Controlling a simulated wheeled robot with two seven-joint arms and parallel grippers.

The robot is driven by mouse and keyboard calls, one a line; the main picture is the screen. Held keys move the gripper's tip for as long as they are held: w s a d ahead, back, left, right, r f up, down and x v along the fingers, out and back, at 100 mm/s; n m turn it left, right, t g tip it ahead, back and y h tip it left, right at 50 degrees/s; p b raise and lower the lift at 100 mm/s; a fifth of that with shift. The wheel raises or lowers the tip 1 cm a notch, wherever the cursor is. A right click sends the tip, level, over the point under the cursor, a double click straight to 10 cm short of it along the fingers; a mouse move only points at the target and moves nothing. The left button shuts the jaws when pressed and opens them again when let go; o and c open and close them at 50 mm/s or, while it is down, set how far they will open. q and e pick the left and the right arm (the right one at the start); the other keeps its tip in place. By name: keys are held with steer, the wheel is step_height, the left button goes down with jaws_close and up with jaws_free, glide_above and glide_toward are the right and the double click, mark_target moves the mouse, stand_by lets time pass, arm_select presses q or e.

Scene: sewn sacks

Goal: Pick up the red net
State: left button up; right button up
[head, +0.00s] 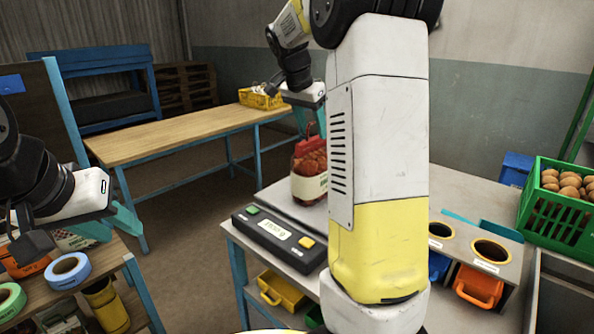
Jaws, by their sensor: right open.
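The red net (308,158) stands upright with a gathered red top, reddish contents and a pale label band. It appears to rest on the grey top of the scale. My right arm link hides part of its right side. My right gripper (308,121) points down at the red top of the net, with its teal fingers open around or just beside it; I cannot tell which. My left gripper (115,222) is far to the left, over a small wooden table, away from the net. Its teal fingers show, but their gap is unclear.
The scale display (274,229) faces front. A green crate (565,211) of brown round produce stands at right, beside a holder with round openings (490,250). Tape rolls (68,270) lie at lower left. A long wooden bench (180,132) with a yellow basket (258,98) stands behind.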

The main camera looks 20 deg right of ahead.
mark_target(315, 138)
steer(key=x, duration=0.3)
steer(key=shift+w+f, duration=0.15)
steer(key=shift+f, duration=0.2)
